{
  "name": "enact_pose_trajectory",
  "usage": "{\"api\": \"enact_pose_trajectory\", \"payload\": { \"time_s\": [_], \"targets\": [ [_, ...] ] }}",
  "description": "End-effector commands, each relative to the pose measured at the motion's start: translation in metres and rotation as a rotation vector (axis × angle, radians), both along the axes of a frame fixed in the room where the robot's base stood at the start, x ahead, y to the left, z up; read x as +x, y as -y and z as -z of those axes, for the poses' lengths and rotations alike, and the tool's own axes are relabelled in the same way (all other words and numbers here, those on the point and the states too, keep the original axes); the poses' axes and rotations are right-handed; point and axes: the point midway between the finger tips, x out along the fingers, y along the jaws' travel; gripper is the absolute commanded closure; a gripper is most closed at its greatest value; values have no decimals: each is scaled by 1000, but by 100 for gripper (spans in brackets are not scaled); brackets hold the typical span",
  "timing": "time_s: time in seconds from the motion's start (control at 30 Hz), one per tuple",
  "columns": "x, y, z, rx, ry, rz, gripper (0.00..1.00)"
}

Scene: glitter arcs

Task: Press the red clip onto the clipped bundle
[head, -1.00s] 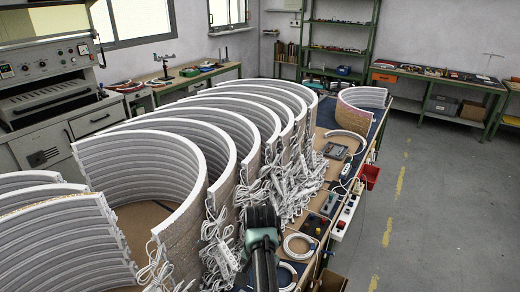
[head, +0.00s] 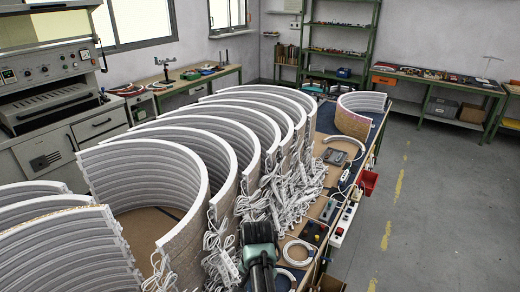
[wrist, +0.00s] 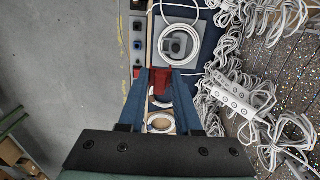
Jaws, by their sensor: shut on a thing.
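My gripper (wrist: 162,78) shows in the wrist view with its two blue fingers closed on a small dark red piece, the red clip (wrist: 160,83). In the head view my dark arm end (head: 260,255) is above the bench's near part, and its fingertips are hidden. A white cable coil (wrist: 180,42) lies on a grey plate (wrist: 165,60) just beyond the fingertips. More white cable (wrist: 158,122) shows between the fingers. I cannot tell which coil is the clipped bundle, or whether the clip touches any cable.
Tall curved grey-white arcs (head: 165,145) stand left of the arm, with tangled white cables and power strips (wrist: 238,95) along their ends. A box with buttons (wrist: 137,42) sits near the bench edge. A red bin (head: 369,182) hangs at the bench side. Open floor (head: 430,220) lies right.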

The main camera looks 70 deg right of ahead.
Motion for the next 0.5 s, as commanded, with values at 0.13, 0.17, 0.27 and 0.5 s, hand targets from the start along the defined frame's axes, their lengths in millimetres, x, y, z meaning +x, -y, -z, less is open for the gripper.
{"api": "enact_pose_trajectory", "payload": {
  "time_s": [0.13,0.17,0.27,0.5],
  "targets": [
    [-3,-39,69,4,-7,0,100],
    [-3,-48,82,4,-8,0,100],
    [-5,-80,121,4,-7,-1,100],
    [-11,-159,196,4,-4,-10,100]
  ]
}}
